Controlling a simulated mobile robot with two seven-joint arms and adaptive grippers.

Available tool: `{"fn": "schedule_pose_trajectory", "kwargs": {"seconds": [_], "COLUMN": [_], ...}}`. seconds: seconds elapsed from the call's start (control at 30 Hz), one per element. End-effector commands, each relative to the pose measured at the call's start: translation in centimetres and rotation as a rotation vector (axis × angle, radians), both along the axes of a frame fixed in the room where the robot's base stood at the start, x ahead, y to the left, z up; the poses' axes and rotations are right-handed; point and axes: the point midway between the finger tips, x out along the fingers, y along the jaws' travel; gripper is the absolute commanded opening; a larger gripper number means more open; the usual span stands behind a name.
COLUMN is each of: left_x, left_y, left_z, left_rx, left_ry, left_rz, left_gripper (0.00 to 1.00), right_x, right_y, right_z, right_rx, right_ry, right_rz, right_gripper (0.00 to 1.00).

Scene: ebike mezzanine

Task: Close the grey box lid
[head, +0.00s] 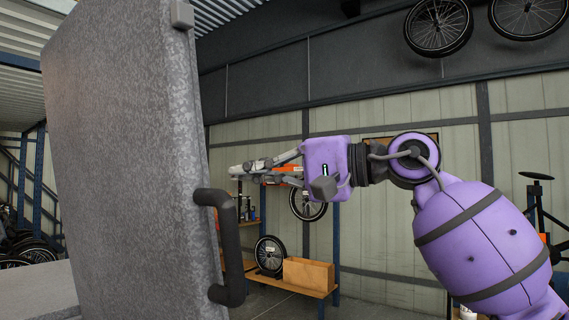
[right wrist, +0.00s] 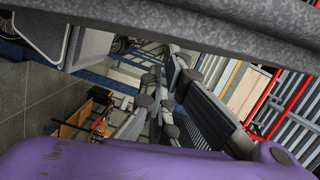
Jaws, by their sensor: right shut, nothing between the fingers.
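The grey box lid (head: 125,150) stands open and nearly upright, filling the left of the head view. A dark handle (head: 236,250) is on its right edge. A mottled grey surface (head: 35,290) at the lower left looks like part of the box; the lid hides much of that area. My right gripper (head: 236,169) is shut and empty, pointing left just right of the lid's edge, above the handle and apart from it. In the right wrist view its fingers (right wrist: 162,95) are together, and a mottled grey edge (right wrist: 180,30) crosses the top. My left gripper is not in view.
Behind my right arm, a wooden shelf (head: 305,289) holds a cardboard box (head: 309,274) and a wheel (head: 270,254). Wheels (head: 438,26) hang high on the back wall. Blue posts (head: 38,180) and more wheels stand at the far left.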

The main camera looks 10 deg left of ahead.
Motion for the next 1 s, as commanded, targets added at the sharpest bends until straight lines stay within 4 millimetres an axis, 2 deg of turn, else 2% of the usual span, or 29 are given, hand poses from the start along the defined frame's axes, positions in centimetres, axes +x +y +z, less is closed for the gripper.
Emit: {"fn": "schedule_pose_trajectory", "kwargs": {"seconds": [0.1, 0.3, 0.8, 1.0], "left_x": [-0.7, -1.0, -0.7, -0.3], "left_y": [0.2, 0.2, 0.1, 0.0], "left_z": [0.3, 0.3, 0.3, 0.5], "left_rx": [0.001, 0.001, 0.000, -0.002], "left_ry": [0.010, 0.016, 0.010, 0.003], "left_rz": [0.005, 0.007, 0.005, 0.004], "left_gripper": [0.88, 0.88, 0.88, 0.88], "right_x": [-1.7, -3.3, -3.7, -4.5], "right_y": [0.9, 1.6, 1.8, 2.1], "right_z": [-0.2, -0.6, -0.7, -0.8], "right_rx": [0.000, 0.001, 0.000, -0.017], "right_ry": [-0.004, -0.001, -0.003, -0.038], "right_rz": [0.002, 0.000, 0.000, 0.001], "right_gripper": [0.00, 0.00, 0.00, 0.00]}}
